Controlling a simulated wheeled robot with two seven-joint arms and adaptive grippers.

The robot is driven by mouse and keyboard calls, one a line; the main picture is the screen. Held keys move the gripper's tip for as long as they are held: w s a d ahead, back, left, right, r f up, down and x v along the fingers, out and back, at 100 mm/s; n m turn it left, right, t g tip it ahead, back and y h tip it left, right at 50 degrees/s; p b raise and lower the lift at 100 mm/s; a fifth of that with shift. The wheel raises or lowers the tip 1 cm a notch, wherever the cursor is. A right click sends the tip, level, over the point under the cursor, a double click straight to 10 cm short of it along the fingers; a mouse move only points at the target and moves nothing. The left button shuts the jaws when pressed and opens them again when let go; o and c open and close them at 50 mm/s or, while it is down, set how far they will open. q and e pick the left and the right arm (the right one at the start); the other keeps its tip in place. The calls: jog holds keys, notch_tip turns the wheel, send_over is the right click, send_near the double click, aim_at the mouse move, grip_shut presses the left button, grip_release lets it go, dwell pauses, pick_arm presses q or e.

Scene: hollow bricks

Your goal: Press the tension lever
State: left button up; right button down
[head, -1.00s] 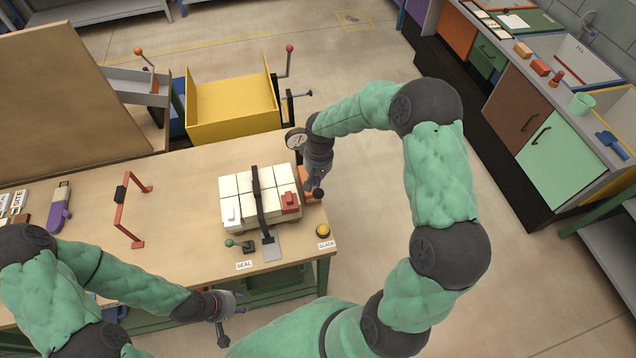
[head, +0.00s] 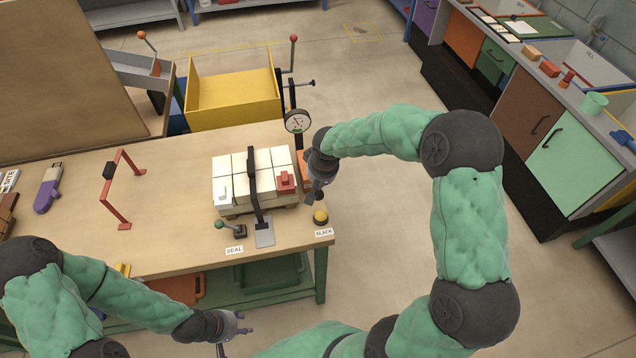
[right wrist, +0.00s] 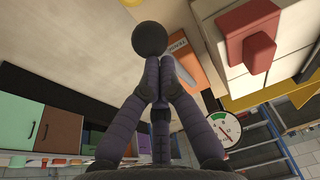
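The orange tensioner (head: 305,158), partly hidden by my right gripper, stands at the right side of the brick stack; its plate with partly readable lettering shows in the right wrist view (right wrist: 185,58). A round dial gauge (head: 297,121) is beside it, also in the right wrist view (right wrist: 222,130). A dark ball knob (right wrist: 150,38) is just beyond my right fingertips; I cannot tell whether they touch it. My right gripper (head: 318,192) has its fingers drawn together, also in the right wrist view (right wrist: 158,68). My left gripper (head: 240,325) is spread and empty in front of the bench.
White bricks (head: 235,165) with a red piece (head: 285,182) on top sit under a dark strap (head: 253,180). A red frame (head: 112,195) stands left; bare bench lies between.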

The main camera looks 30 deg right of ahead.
jog(key=shift+s+a+f+b, duration=0.1)
jog(key=shift+s+f+b, duration=0.2)
jog(key=shift+f, duration=0.25)
jog(key=r+p, duration=0.1)
jog(key=w+r, duration=0.1)
jog(key=r, duration=0.1)
jog(key=d+r+p, duration=0.1)
jog(key=shift+w+r+p, duration=0.2)
jog(key=shift+w+p, duration=0.05)
jog(key=shift+p, duration=0.05)
jog(key=s+v, duration=0.1)
jog(key=v, duration=0.8)
jog(key=shift+s+a+p, duration=0.2)
jog(key=shift+s+p, duration=0.1)
jog(key=shift+s, duration=0.1)
jog(key=shift+r, duration=0.1)
